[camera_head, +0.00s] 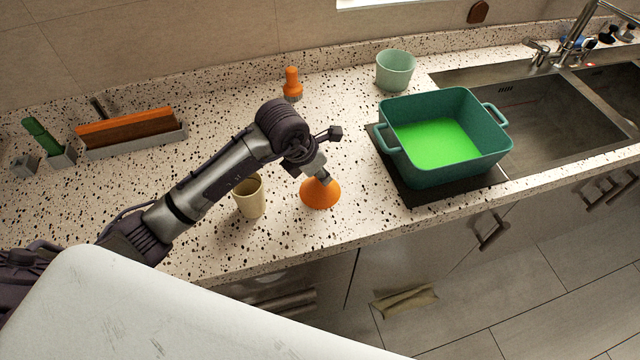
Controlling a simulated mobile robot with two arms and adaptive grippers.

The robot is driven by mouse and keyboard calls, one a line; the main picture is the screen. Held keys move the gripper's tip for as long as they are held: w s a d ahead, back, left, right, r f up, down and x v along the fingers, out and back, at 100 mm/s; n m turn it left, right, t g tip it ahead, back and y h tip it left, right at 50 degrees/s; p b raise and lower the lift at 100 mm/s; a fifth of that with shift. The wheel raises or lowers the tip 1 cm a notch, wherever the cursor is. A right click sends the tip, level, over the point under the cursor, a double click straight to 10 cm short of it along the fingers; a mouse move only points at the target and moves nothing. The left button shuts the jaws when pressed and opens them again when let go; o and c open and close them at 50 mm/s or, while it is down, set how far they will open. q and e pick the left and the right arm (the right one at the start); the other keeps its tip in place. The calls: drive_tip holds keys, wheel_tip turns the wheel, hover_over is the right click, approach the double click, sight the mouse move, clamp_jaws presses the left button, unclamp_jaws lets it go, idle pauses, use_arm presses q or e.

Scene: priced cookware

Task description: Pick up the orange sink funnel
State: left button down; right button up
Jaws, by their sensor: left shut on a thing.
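The orange sink funnel (320,194) is on the speckled counter near its front edge, wide end down. My left gripper (323,179) reaches down from above and is shut on the top of the funnel. The gripper and wrist hide the funnel's upper part. I cannot tell whether the funnel's rim is touching the counter. My right gripper does not show.
A cream cup (249,197) stands just left of the funnel. A green basin (440,175) on a dark mat is to the right, beside the sink (550,110). An orange bottle-shaped item (292,84) and pale green cup (395,71) stand behind.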

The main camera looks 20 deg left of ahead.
use_arm(q)
drive_tip(key=s+d+r+b, duration=0.3)
drive_tip(key=d+r+b, duration=0.2)
drive_tip(key=d+r, duration=0.6)
drive_tip(key=shift+s, duration=0.4)
